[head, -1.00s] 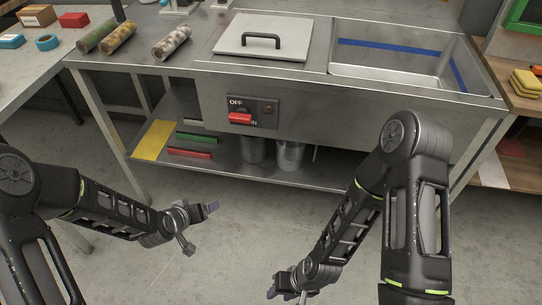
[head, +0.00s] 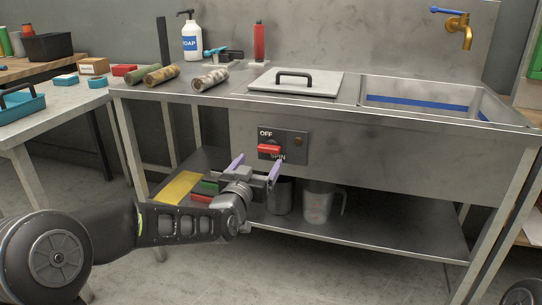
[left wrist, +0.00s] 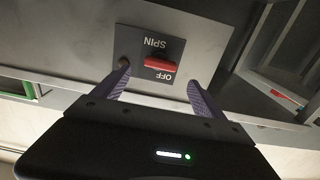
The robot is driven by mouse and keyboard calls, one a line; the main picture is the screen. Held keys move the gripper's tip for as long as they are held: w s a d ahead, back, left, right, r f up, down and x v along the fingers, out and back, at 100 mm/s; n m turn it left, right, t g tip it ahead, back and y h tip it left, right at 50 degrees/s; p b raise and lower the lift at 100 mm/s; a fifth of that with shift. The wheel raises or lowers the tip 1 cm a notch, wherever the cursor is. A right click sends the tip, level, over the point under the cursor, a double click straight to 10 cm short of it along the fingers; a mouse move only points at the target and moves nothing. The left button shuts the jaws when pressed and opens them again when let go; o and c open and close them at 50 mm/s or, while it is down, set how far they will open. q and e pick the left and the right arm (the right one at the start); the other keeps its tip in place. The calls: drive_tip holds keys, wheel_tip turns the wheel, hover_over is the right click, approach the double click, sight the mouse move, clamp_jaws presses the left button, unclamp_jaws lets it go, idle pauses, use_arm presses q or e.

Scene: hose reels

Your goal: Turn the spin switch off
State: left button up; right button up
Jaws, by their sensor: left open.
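The spin switch is a red lever (head: 269,149) on a dark panel (head: 294,147) on the front of the steel sink unit. The panel reads OFF above the lever and SPIN below it. My left gripper (head: 256,168) is open and empty, its purple fingers pointing at the panel from just below and in front. In the left wrist view, which shows the panel upside down, the red lever (left wrist: 160,65) lies between the two fingertips (left wrist: 158,82), apart from both. The lever's exact tilt is hard to tell. My right gripper is out of view.
A lidded top (head: 296,82) and a sink basin (head: 440,103) are above the panel. A lower shelf (head: 375,225) holds metal jugs (head: 318,203) and a yellow pad (head: 178,187). Rolled cloths (head: 166,75) lie on the counter's left end.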

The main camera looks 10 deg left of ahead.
sight(268, 151)
use_arm(q)
drive_tip(key=shift+w+d+b, duration=0.2)
drive_tip(key=shift+w+b, duration=0.55)
drive_tip(key=shift+w, duration=3.15)
drive_tip(key=shift+f, duration=0.1)
drive_tip(key=c, duration=1.4)
